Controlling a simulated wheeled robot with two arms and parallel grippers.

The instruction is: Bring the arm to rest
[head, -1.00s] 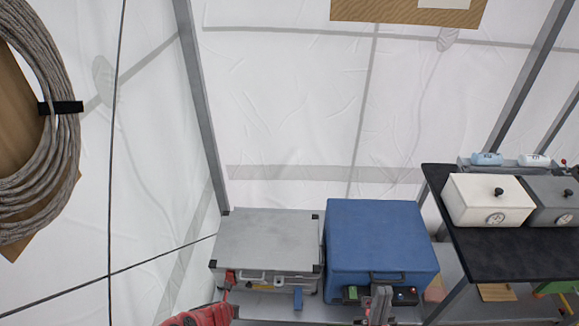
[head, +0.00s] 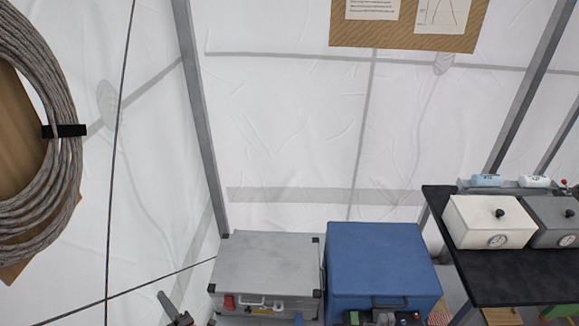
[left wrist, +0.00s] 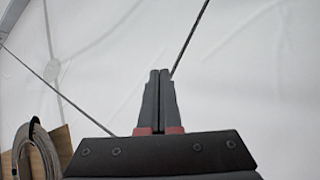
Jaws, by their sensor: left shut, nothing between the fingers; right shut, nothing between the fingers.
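My left gripper (head: 168,302) shows at the bottom edge of the head view, left of the grey case. Its dark fingers point up and to the left, apart from the case. In the left wrist view its fingers (left wrist: 158,76) are pressed together with nothing between them, against the white tent wall. The tips of my right gripper (head: 384,317) just show at the bottom edge in front of the blue case, and look shut and empty. The rest of both arms is out of the head view.
A grey case (head: 265,262) and a blue case (head: 382,265) stand side by side. A black-topped table (head: 510,275) with white and grey gauge boxes is at right. A cable coil (head: 65,165) hangs at left. Thin dark cords cross the left side.

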